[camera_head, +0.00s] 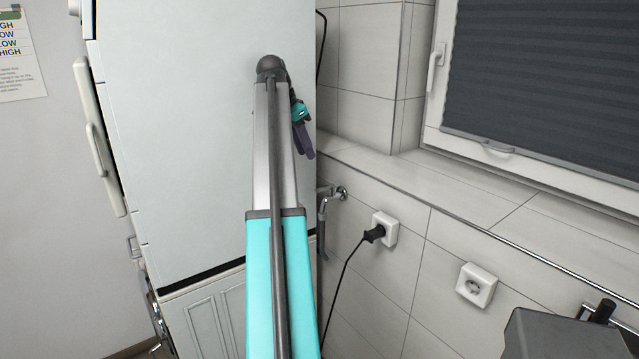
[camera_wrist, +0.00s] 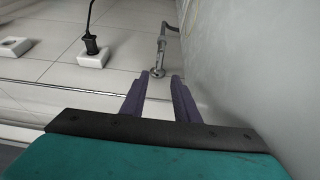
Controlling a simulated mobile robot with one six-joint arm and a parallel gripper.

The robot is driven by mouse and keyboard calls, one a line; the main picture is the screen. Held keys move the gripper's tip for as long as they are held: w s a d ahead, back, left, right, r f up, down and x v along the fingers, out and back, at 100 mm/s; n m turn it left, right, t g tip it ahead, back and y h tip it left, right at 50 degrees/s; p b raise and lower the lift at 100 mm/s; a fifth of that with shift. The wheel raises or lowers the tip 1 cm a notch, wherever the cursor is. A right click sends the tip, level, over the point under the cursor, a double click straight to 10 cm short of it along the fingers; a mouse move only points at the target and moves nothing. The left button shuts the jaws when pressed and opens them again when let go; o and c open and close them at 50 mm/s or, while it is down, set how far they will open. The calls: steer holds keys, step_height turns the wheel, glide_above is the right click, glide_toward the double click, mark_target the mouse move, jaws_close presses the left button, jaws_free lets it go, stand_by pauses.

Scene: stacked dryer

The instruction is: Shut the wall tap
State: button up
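The wall tap (camera_head: 341,193) is a small chrome valve on the tiled wall, beside the dryer's right side, with a hose running down from it. In the wrist view the tap (camera_wrist: 158,70) shows just beyond the fingertips, and its grey hose runs away towards the top. My gripper (camera_head: 308,155) is above the tap in the head view, close to the dryer's side. In the wrist view my gripper (camera_wrist: 159,77) has its two purple fingers apart, with nothing held. The gap between fingers and tap is hard to judge. The tap's handle is not clear.
The tall white dryer (camera_head: 190,120) stands close on the left. A tiled ledge (camera_head: 440,185) with a metal edge trim runs above the tap. A socket with a black plug (camera_head: 374,233) and an empty socket (camera_head: 476,286) are to its right. A window (camera_head: 545,85) is above.

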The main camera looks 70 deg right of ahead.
mark_target(321, 188)
stand_by(0.3)
steer(key=shift+p+x, duration=1.5)
steer(key=shift+x, duration=5.4)
jaws_close()
